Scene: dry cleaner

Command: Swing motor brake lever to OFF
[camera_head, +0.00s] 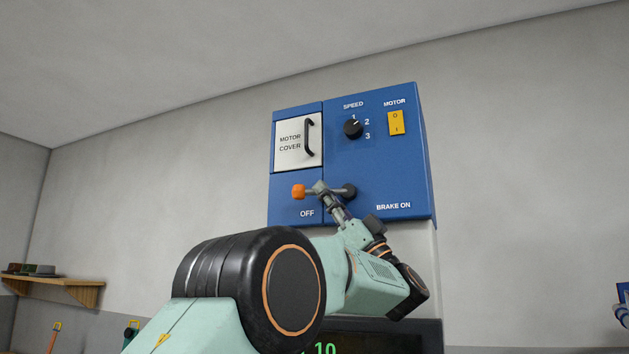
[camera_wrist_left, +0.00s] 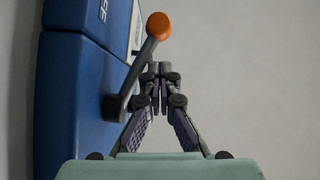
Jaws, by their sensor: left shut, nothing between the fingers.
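The blue control box (camera_head: 378,160) is on the wall. Its brake lever has an orange knob (camera_head: 299,191) and a dark round pivot (camera_head: 349,191). The lever points left from the pivot, with the knob just above the OFF label; BRAKE ON is printed at lower right. My left gripper (camera_head: 320,188) reaches up from below and covers part of the lever's rod. In the left wrist view its fingers (camera_wrist_left: 160,75) are shut and empty, close beside the rod and below the knob (camera_wrist_left: 158,26). I cannot tell whether they touch the rod. My right gripper is not in view.
The box also carries a white motor cover (camera_head: 291,145) with a black handle, a black speed dial (camera_head: 353,128) and a yellow motor switch (camera_head: 396,123). A dark display (camera_head: 390,335) is below. A wooden shelf (camera_head: 60,285) is at far left. Bare wall flanks the box.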

